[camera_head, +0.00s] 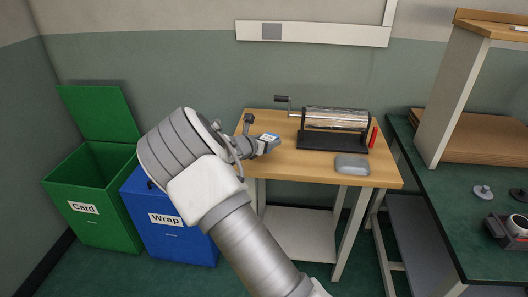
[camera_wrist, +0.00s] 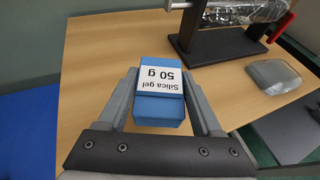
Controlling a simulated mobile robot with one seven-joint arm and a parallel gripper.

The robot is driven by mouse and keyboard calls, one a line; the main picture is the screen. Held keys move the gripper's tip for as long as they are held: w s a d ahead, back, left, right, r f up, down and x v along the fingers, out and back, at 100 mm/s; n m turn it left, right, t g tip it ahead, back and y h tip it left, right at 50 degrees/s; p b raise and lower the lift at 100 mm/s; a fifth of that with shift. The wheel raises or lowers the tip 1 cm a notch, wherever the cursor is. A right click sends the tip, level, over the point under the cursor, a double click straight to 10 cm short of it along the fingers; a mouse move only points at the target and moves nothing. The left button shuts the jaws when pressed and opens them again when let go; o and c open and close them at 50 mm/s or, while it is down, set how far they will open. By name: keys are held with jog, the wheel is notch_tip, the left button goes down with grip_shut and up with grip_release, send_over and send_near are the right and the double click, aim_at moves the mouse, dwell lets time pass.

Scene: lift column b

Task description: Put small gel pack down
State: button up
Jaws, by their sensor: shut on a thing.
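The small gel pack (camera_wrist: 160,108) is a blue block with a white label reading "Silica gel 50 g". My gripper (camera_wrist: 162,100) is shut on it, with one finger on each side in the wrist view. In the head view the gel pack (camera_head: 268,137) shows at the tip of my gripper (camera_head: 264,143), over the left part of the wooden table (camera_head: 300,172). I cannot tell whether its underside touches the tabletop.
A film roll on a black stand (camera_head: 333,140) is at the table's back, with a red object (camera_head: 374,137) beside it. A grey pouch (camera_head: 352,163) lies near the front right. Green (camera_head: 90,200) and blue (camera_head: 180,228) bins stand left. Table between gripper and stand is clear.

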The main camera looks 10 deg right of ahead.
aim_at(261, 158)
jog(key=shift+w+a+f, duration=0.25)
jog(key=shift+a+f, duration=0.15)
jog(key=shift+a, duration=0.1)
jog(key=shift+w+a+f, duration=0.2)
jog(key=shift+a+f, duration=0.2)
jog(key=shift+a, duration=0.05)
jog(key=shift+f+b, duration=0.8)
jog(key=shift+f, duration=1.05)
jog(key=shift+f, duration=0.2)
jog(key=o, duration=1.4)
jog(key=shift+c, duration=0.2)
jog(key=shift+r, duration=0.15)
